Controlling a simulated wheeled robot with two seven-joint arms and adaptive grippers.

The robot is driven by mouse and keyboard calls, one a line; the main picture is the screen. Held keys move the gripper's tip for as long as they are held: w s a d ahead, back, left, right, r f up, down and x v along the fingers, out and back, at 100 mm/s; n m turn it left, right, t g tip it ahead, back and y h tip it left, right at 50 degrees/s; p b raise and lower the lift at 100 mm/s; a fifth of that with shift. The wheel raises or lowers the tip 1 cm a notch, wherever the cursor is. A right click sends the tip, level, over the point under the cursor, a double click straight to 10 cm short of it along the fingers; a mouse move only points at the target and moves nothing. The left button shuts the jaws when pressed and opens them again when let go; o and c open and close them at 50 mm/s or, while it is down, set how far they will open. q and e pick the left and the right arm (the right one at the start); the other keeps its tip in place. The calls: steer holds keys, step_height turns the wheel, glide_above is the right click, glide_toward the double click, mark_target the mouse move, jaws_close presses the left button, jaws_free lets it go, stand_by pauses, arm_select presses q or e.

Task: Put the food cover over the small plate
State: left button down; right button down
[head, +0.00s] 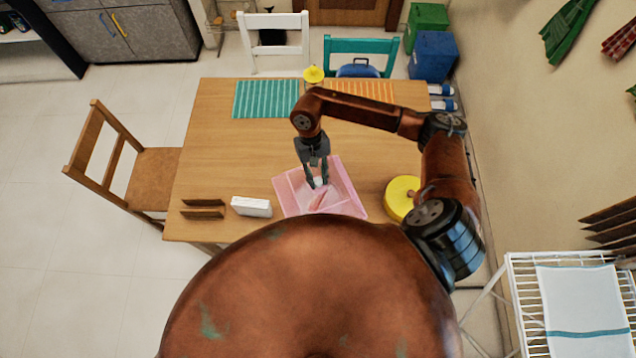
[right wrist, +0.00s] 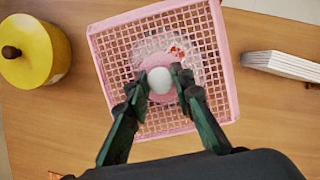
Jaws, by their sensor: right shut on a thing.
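The food cover (head: 343,187) is a pink square mesh with a white ball-shaped knob, at the near middle of the wooden table. In the right wrist view the cover (right wrist: 112,62) fills the middle. My right gripper (head: 317,185) comes down from above and is shut on the knob. In the right wrist view the gripper (right wrist: 161,82) has a finger on either side of the knob. Under the mesh a pale round shape with red bits shows, likely the small plate; the mesh partly hides it. I cannot tell whether the cover touches the table. My left gripper is not in view.
A yellow lidded pot (head: 400,197) stands right of the cover. Teal (head: 265,99) and orange (head: 360,90) striped mats lie at the far edge, with a small yellow object (head: 313,74) between. The table's middle left is clear.

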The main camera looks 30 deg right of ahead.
mark_target(318, 190)
step_height(318, 190, down, 4)
steer(key=shift+r+p, duration=0.15)
steer(key=shift+p, duration=0.25)
steer(key=shift+f+b, duration=0.4)
steer(key=shift+b, duration=0.2)
steer(key=c, duration=1.7)
jaws_free()
steer(key=shift+r, duration=0.1)
